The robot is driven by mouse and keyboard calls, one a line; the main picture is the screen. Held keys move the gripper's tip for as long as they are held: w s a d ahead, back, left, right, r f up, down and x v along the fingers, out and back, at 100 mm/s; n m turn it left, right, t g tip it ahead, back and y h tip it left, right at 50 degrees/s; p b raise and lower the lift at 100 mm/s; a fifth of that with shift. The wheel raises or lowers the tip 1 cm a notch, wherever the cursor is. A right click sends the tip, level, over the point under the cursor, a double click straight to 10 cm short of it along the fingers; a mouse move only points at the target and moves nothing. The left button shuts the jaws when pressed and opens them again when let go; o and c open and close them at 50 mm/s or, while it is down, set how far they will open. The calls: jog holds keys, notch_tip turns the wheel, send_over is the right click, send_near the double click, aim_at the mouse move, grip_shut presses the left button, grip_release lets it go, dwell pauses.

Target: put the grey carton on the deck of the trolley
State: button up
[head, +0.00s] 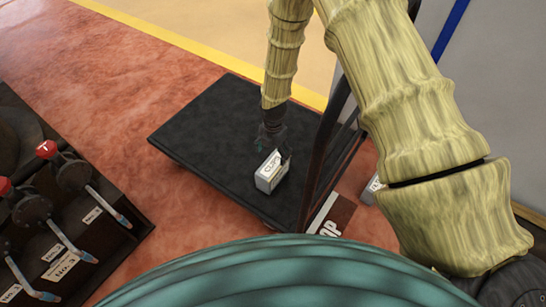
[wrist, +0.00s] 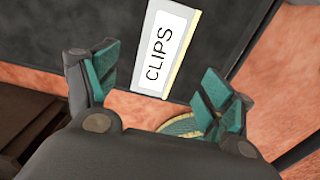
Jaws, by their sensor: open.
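The grey carton (head: 270,172) stands on the black deck of the trolley (head: 205,125), near its right front part. Its white label reads CLIPS in the wrist view (wrist: 166,48), where the carton shows between and beyond my fingertips. My gripper (head: 272,140) is just above and behind the carton in the head view. In the wrist view its teal-padded fingers (wrist: 155,85) are spread apart with nothing held between them. The trolley deck also fills the upper part of the wrist view (wrist: 70,25). Whether a finger still touches the carton I cannot tell.
The trolley's dark upright handle frame (head: 319,150) rises close to the right of the carton. Another grey box (head: 372,188) shows partly behind the frame. A dark unit with red-knobbed levers (head: 75,175) stands at the left. The deck's left part is bare.

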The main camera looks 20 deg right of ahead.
jog(key=shift+r, duration=1.4)
